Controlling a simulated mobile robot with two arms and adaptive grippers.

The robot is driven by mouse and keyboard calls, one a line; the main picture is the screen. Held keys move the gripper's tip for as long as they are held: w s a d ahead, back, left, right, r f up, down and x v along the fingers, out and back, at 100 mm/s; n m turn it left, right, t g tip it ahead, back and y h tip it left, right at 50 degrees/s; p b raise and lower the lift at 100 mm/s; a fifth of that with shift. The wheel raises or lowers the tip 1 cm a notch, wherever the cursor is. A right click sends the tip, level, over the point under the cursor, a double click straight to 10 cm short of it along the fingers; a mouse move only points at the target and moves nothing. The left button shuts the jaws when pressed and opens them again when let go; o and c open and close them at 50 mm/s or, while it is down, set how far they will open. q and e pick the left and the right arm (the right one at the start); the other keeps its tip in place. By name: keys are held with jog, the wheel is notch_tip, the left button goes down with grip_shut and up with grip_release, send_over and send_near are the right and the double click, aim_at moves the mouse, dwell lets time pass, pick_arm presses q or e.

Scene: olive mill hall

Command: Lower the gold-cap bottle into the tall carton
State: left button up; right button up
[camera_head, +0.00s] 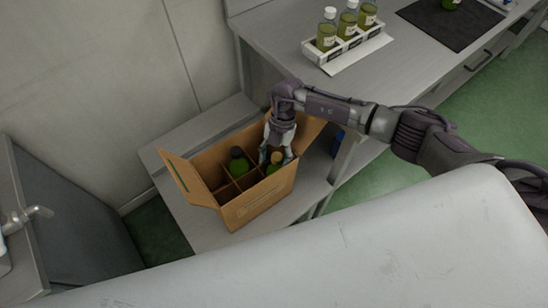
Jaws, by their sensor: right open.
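The tall carton (262,203) stands open on a low grey bench, its flaps spread and its inside split by dividers. The gold-cap bottle (275,159) is inside it, in a compartment at the right, with its cap and green shoulder showing and its lower part hidden. My right gripper (276,157) reaches down from above into the carton. Its fingers are open on either side of the gold-cap bottle's top; I cannot tell whether they touch it. My left gripper is not in view.
A dark-capped green bottle (238,163) sits in another compartment of the carton. A white rack (349,49) with three white-capped bottles and a dark mat (455,22) are on the higher counter. A sink tap (28,214) is at the left.

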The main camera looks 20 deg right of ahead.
jog(key=shift+s+d+f, duration=0.1)
jog(key=shift+d+f, duration=0.05)
jog(key=shift+d, duration=0.05)
jog(key=v, duration=1.2)
jog(key=shift+a, duration=0.2)
